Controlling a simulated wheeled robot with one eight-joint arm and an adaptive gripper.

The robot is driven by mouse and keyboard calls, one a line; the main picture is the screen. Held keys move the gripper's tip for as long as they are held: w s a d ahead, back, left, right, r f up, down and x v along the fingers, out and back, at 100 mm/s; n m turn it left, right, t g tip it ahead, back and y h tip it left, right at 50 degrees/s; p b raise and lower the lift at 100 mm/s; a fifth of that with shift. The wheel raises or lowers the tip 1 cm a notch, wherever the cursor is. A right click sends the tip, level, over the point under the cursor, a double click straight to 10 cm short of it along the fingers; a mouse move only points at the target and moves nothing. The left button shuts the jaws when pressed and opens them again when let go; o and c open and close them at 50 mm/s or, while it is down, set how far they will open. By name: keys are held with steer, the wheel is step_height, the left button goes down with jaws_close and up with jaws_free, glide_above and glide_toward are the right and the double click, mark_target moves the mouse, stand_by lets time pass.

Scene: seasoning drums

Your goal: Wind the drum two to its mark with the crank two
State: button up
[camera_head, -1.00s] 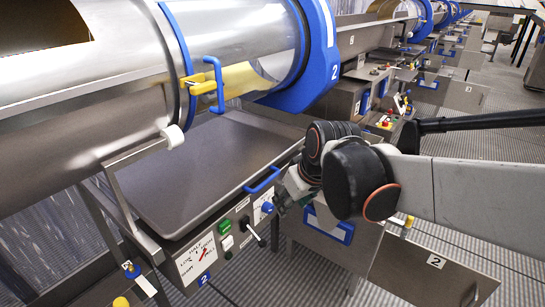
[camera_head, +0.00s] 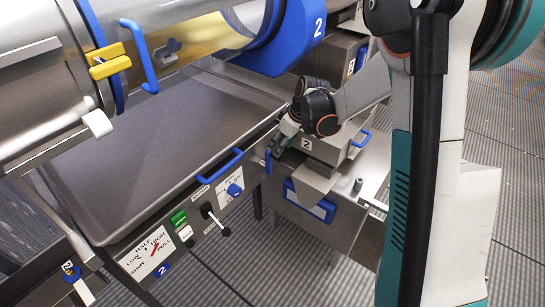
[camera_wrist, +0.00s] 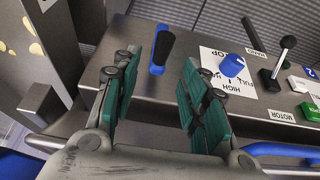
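Drum two (camera_head: 190,45) is a shiny steel cylinder at upper left in the head view, with a blue ring (camera_head: 290,40) marked 2. A yellow block (camera_head: 110,62) and a blue handle sit at its left rim; I cannot tell which part is the mark. A crank (camera_wrist: 162,50), blue with a black grip, stands at the panel's end in the wrist view; its blue part also shows in the head view (camera_head: 268,160). I take it as crank two. My gripper (camera_wrist: 155,95) is open and empty, its green-padded fingers to either side of the crank, apart from it.
The control panel carries a blue knob (camera_wrist: 232,65), a black ball lever (camera_wrist: 285,45), a green button (camera_head: 179,218) and a dial plate (camera_head: 148,252) with a red pointer. A blue rail handle (camera_head: 222,165) juts out beside the panel. A steel cabinet (camera_head: 322,215) stands to the right.

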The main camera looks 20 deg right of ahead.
mark_target(271, 160)
steer(key=b+x, duration=0.5)
steer(key=x, duration=0.8)
steer(key=shift+a+f, duration=0.15)
steer(key=shift+f, duration=0.15)
jaws_close()
